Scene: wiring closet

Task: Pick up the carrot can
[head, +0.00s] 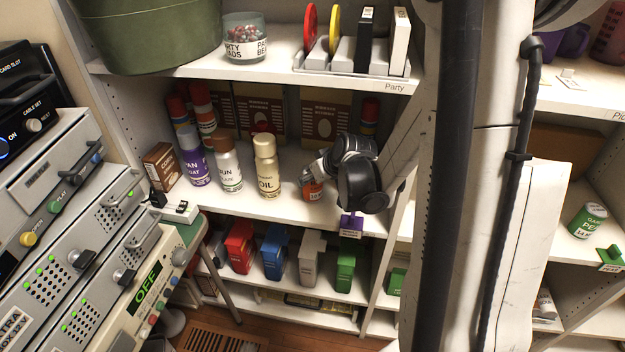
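A small can with an orange-red label (313,190) stands on the middle shelf, right of the oil bottle; it may be the carrot can, but its label is too small and too covered to read. My gripper (315,170) is right at this can, coming from the right and above, and hides its upper and right parts. The dark wrist and hand cover the fingertips, so I cannot see whether they touch or close on the can.
The oil bottle (266,165) and other bottles (228,165) stand close on the left. Brown boxes (325,120) stand behind. The shelf above holds a Party rack (350,65). A purple tag (350,226) sits on the shelf edge. A green can of peas (587,220) is far right.

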